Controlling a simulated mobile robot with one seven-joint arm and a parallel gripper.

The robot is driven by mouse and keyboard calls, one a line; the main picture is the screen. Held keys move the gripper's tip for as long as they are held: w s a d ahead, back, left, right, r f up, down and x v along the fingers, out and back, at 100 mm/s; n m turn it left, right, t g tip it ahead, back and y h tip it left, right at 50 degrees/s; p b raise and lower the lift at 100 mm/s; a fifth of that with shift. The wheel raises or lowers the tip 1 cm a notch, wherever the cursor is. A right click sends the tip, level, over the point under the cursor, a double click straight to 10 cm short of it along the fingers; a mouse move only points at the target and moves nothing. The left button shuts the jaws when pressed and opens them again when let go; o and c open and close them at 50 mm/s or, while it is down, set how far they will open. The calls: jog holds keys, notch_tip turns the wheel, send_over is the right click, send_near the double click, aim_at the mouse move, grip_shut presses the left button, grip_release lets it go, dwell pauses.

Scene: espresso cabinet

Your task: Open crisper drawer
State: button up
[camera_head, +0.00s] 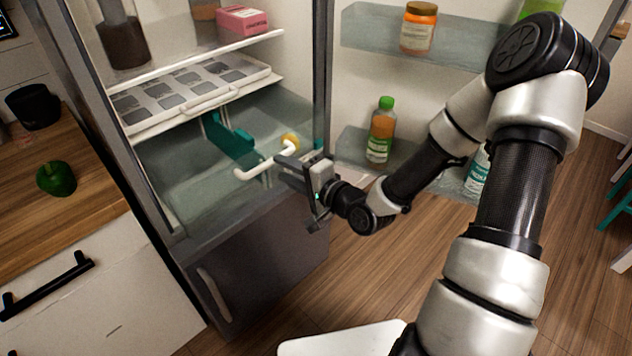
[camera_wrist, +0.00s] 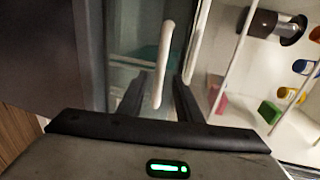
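The crisper drawer (camera_head: 185,190) is a clear, greenish bin at the bottom of the open fridge, with a white bar handle (camera_head: 262,163) on its front. A teal item (camera_head: 232,138) and a yellow item (camera_head: 290,141) show through it. The drawer looks pushed in. My gripper (camera_head: 284,172) is at the right part of the handle. In the wrist view its fingers (camera_wrist: 158,92) are spread, and the white handle (camera_wrist: 164,58) runs lengthwise between them. No clear contact shows; a gap to the right finger is visible.
The open fridge door, with shelves (camera_head: 385,40) holding an orange-lidded jar (camera_head: 418,27) and a green-capped bottle (camera_head: 381,130), stands to the right. A wooden counter (camera_head: 70,205) is at left. Floor in front is partly clear.

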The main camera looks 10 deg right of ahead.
jog(key=p+v, duration=0.5)
jog(key=v, duration=0.8)
jog(key=shift+p, duration=0.35)
